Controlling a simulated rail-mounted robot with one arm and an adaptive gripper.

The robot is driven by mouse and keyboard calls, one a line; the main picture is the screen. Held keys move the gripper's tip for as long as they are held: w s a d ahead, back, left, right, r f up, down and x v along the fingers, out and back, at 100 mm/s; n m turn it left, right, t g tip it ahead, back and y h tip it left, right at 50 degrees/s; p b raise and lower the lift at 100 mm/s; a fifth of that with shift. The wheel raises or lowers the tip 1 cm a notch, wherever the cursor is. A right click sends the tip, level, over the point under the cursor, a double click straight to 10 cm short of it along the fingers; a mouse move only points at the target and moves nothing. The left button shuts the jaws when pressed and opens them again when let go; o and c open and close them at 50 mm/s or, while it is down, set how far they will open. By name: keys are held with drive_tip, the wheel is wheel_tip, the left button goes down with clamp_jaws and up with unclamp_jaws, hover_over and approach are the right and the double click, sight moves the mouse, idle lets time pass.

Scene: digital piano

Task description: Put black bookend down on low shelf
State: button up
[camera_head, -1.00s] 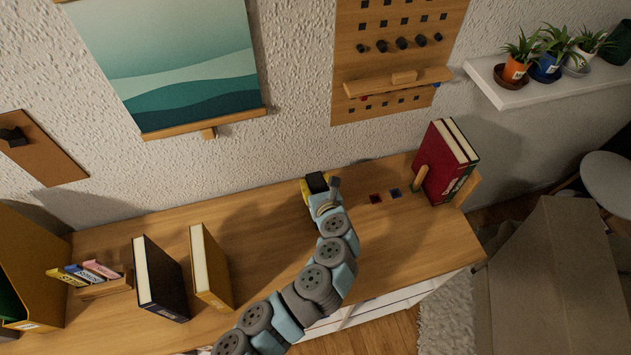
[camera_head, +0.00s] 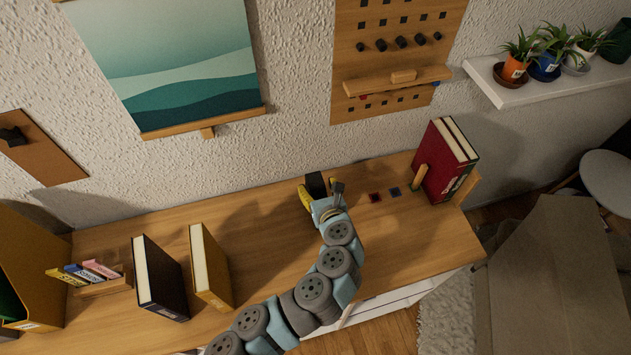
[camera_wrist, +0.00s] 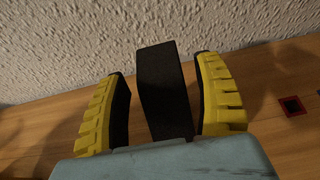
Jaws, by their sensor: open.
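The black bookend (camera_head: 316,185) stands upright on the wooden surface near the wall, at the far end of my arm. In the wrist view the bookend (camera_wrist: 164,92) is a plain dark upright plate between my two yellow-ribbed fingers. My gripper (camera_wrist: 162,88) is open around it, with a visible gap on each side of the plate. In the head view my gripper (camera_head: 318,192) is partly hidden by my own wrist. The bookend's lower part is hidden behind my gripper body in the wrist view.
Small red (camera_head: 376,197) and blue (camera_head: 395,192) square markers lie right of my gripper. Red books (camera_head: 440,165) stand between wooden bookends further right. A black book (camera_head: 160,280) and a yellow book (camera_head: 211,268) stand at left. The surface between is clear.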

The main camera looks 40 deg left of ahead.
drive_tip(key=v, duration=0.9)
